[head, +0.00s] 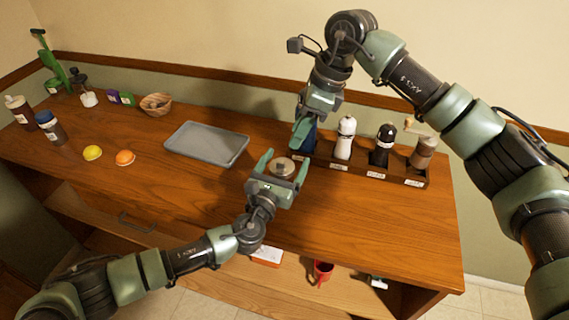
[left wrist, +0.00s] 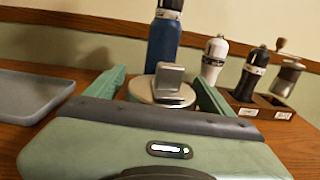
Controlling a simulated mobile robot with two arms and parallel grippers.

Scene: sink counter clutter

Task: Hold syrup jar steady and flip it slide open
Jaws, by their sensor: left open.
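The syrup jar (head: 284,167) stands on the wooden counter, seen mostly as a round metal lid. In the left wrist view the lid (left wrist: 143,88) carries a raised grey tab (left wrist: 170,80). My left gripper (head: 283,164) is open, with one finger on each side of the jar; contact cannot be made out. The gripper body hides the jar's lower part. My right gripper (head: 299,134) hangs above and behind the jar, close in the picture to a blue bottle (head: 309,141). Its fingers overlap, so its opening is unclear.
A dark rack (head: 350,170) behind right holds a white mill (head: 344,140), a black mill (head: 382,147) and a grinder (head: 423,153). A grey tray (head: 207,145) lies left. A lemon (head: 92,153), orange (head: 125,158) and bottles are farther left. The right front counter is clear.

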